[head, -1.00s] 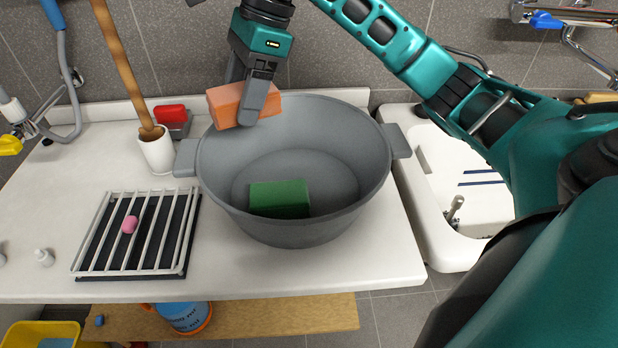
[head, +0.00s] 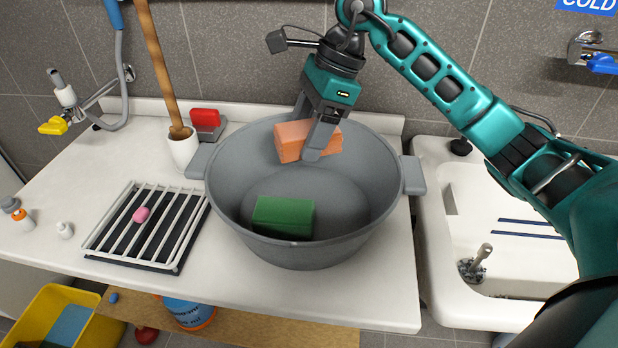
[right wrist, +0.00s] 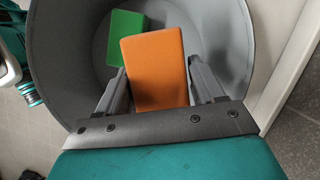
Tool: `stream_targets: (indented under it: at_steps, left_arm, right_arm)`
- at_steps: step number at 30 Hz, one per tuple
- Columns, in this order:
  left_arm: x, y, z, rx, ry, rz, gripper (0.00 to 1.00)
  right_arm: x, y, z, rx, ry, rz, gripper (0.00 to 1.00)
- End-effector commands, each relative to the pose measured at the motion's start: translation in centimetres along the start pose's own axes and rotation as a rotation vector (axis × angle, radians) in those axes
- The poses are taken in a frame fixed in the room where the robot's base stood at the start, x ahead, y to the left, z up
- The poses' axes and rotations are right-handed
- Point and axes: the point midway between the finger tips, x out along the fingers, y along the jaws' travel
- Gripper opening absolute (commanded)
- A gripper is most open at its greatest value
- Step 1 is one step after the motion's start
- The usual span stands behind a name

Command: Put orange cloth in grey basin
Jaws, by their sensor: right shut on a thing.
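The orange cloth (head: 292,139) is a block-like folded piece, and my right gripper (head: 318,143) is shut on it. It hangs over the back part of the grey basin (head: 225,180), at about rim height in the head view. In the right wrist view the orange cloth (right wrist: 155,70) sits between the two fingers, with the basin's wall (right wrist: 250,60) around it. A green block-like cloth (head: 283,217) lies on the basin floor; it also shows in the right wrist view (right wrist: 124,30). My left gripper is not in view.
The basin stands on a white counter (head: 370,300). Left of it are a black-and-white rack (head: 150,225) with a pink object (head: 141,214), a white cup (head: 184,152) with a wooden stick, and a red item (head: 205,118). A white sink (head: 450,270) is at right.

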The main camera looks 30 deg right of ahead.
Motion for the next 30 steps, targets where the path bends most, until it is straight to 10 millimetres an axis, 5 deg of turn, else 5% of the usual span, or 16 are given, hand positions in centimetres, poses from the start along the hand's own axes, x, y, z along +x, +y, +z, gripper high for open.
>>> stream_targets:
  at_steps: [15,26,27,30]
  left_arm:
    - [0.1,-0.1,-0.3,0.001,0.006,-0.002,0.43]
    - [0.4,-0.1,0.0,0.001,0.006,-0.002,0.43]
    - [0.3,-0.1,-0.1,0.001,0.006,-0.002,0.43]
    - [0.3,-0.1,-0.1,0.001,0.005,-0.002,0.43]
  right_arm:
    - [5.8,0.0,-2.4,0.001,-0.002,0.002,0.38]
    - [6.3,0.0,-2.6,-0.001,-0.001,-0.002,0.38]
    - [6.2,0.0,-2.5,-0.001,-0.001,-0.001,0.70]
    - [6.2,0.0,-2.5,-0.001,-0.001,-0.001,0.80]
